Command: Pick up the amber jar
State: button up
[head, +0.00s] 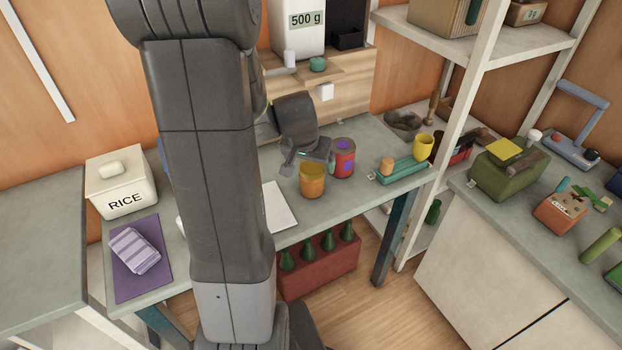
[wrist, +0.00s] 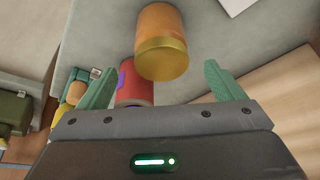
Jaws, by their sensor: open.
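The amber jar (head: 312,180) stands upright on the grey-green table, near its front edge. In the wrist view the amber jar (wrist: 161,42) lies ahead of the fingers, roughly in line with the gap between them, its yellow lid or base end facing me. My gripper (head: 309,160) is just above and behind the jar in the head view. In the wrist view my gripper (wrist: 160,85) has its two green fingers spread wide apart with nothing held. It appears apart from the jar.
A red can with a purple label (head: 343,158) stands close beside the jar, and also shows in the wrist view (wrist: 134,88). A teal tray (head: 402,171) with an orange piece and a yellow cup (head: 424,147) lie right. A white sheet (head: 279,207) lies left. A red bottle crate (head: 319,268) is below.

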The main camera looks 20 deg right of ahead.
jog(key=shift+x, duration=3.3)
jog(key=shift+w, duration=0.15)
jog(key=shift+c, duration=0.2)
jog(key=c, duration=1.3)
notch_tip(320, 180, up, 10)
jog(key=shift+r+p, duration=0.1)
jog(key=shift+p, duration=0.5)
